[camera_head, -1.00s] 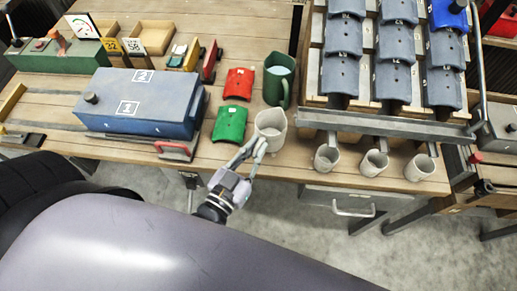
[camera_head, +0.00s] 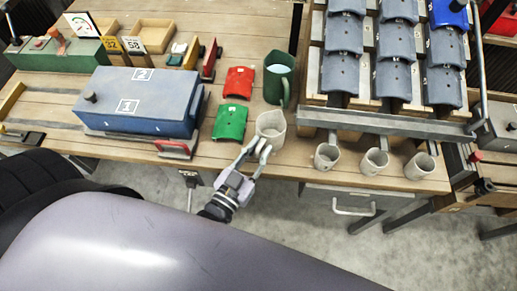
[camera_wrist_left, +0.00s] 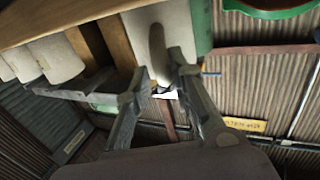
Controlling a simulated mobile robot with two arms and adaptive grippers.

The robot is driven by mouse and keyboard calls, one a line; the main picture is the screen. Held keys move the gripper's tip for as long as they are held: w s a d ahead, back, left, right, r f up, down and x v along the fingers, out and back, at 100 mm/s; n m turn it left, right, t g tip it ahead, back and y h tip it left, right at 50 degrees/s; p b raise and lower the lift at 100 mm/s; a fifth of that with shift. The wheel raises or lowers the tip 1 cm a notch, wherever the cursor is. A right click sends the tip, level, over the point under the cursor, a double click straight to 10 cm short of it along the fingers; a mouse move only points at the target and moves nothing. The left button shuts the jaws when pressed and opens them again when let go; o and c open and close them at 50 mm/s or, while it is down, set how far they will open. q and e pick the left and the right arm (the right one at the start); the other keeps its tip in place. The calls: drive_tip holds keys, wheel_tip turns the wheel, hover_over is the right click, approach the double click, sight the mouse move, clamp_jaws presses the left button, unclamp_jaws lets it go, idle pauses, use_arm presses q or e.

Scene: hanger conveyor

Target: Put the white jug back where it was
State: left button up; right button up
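The white jug (camera_head: 271,124) stands upright at the front edge of the wooden table, just in front of the green jug (camera_head: 279,79). It also shows at the top of the left wrist view (camera_wrist_left: 203,22), with its handle (camera_wrist_left: 157,48) toward me. My left gripper (camera_head: 257,149) is at the near side of the white jug. In the left wrist view its two fingers (camera_wrist_left: 160,80) are spread, one on each side of the handle's lower end. I cannot tell whether they touch it. My right gripper is not in view.
A red curved tile (camera_head: 239,82) and a green one (camera_head: 230,123) lie left of the jugs. A blue box (camera_head: 150,100) stands further left. Several white cups (camera_head: 327,157) stand right, below the metal rail (camera_head: 390,124) of the tile rack.

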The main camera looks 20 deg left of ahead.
use_arm(q)
drive_tip(key=shift+o, duration=0.7)
drive_tip(key=s+a+b, duration=0.1)
drive_tip(key=s+a, duration=0.1)
drive_tip(key=s, duration=1)
drive_tip(key=s+f+m+g, duration=0.15)
drive_tip(key=f+g, duration=0.25)
drive_tip(key=f, duration=1.2)
drive_tip(key=s+f+g, duration=0.3)
drive_tip(key=f+g, duration=0.1)
drive_tip(key=f, duration=1.1)
drive_tip(key=s+a+f+g+y, duration=0.1)
drive_tip(key=s+a+f+g, duration=0.2)
drive_tip(key=s+f, duration=0.4)
drive_tip(key=s+a+f+g+y, duration=0.1)
drive_tip(key=s+a+f+g, duration=0.3)
drive_tip(key=s+f, duration=0.3)
wheel_tip(320, 180, down, 3)
drive_tip(key=shift+f+n+g, duration=0.1)
drive_tip(key=shift+n+g, duration=0.25)
drive_tip(key=shift+g, duration=0.55)
